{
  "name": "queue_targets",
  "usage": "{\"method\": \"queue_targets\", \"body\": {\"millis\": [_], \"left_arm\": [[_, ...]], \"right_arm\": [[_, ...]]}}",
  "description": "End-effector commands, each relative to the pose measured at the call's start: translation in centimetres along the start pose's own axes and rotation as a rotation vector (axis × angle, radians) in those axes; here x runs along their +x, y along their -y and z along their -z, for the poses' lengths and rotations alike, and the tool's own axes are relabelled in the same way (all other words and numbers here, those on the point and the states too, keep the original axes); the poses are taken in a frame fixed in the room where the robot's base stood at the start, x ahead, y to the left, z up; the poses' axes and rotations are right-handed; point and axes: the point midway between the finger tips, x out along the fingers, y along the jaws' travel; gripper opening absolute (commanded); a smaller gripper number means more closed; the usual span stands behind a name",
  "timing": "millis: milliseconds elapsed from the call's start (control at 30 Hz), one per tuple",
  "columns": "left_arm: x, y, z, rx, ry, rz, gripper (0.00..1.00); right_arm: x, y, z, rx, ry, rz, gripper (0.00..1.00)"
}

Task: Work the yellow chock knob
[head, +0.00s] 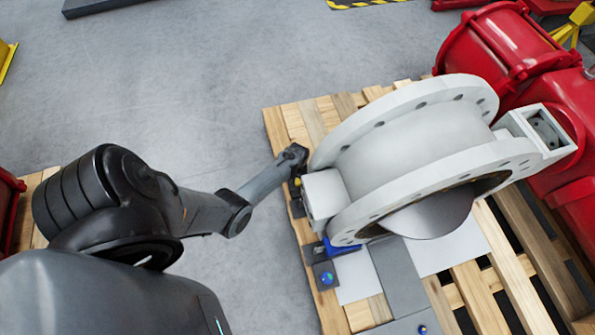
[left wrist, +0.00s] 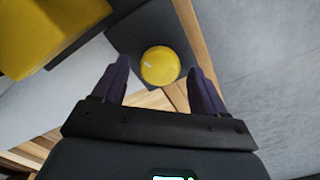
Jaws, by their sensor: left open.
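The yellow chock knob (left wrist: 160,66) is round and sits on a dark base (left wrist: 135,38) in the left wrist view. My left gripper (left wrist: 158,80) is open, with one finger on each side of the knob in that picture. I cannot tell whether the fingers touch it. In the head view my left gripper (head: 296,165) is at the pallet's left edge, beside the large grey valve (head: 400,150). The knob is mostly hidden there behind the gripper. My right gripper is not in view.
A larger yellow block (left wrist: 45,40) stands close by in the left wrist view. The valve rests on a wooden pallet (head: 283,125), with a blue chock (head: 342,247) near its front. Red machinery (head: 510,50) is at the right.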

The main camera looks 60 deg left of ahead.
Motion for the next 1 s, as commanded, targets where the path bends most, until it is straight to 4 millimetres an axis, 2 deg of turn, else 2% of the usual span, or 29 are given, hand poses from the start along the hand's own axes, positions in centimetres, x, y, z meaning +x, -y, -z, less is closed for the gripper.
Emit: {"method": "queue_targets", "body": {"millis": [167, 533, 767, 1000], "left_arm": [[0.0, 0.0, -0.1, 0.000, 0.001, 0.000, 0.72], [0.0, 0.0, 0.0, 0.000, 0.000, 0.000, 0.16], [-0.1, 0.0, 0.0, 0.017, 0.000, 0.000, 0.16], [-0.2, 0.0, 0.0, 0.118, 0.000, 0.001, 0.16]], "right_arm": [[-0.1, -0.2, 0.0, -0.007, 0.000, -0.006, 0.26], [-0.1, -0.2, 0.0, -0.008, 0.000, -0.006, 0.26], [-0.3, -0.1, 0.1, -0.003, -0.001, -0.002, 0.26], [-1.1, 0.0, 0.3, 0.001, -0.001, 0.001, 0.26]]}}
